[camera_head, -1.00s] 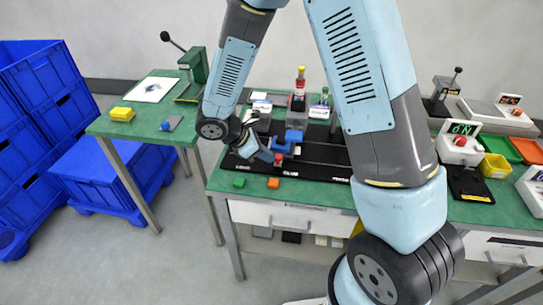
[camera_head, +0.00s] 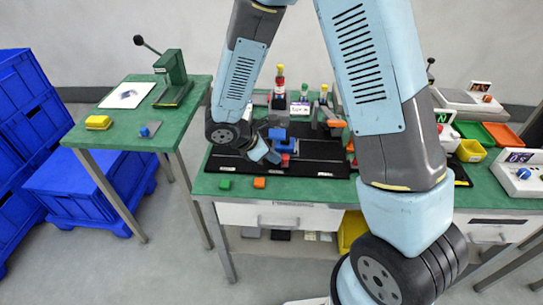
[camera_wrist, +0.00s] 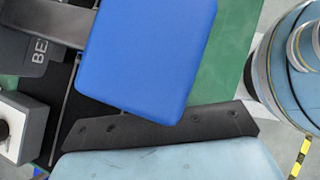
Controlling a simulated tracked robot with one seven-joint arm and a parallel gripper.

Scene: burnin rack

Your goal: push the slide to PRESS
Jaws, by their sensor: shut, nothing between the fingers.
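The slide is a blue block on a dark red base (camera_head: 285,144), standing near the middle of a long black track (camera_head: 322,158) on the green bench. White lettering on the track's front edge is too small to read. My gripper (camera_head: 268,153) is shut and empty, low over the track at the slide's left side. In the wrist view the blue block (camera_wrist: 150,55) fills the upper middle, just beyond my dark finger (camera_wrist: 160,130). They look very close; I cannot tell whether they touch. The slide's base is hidden there.
Yellow, green and orange trays sit to the right, partly behind my arm. A side table (camera_head: 125,128) stands left.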

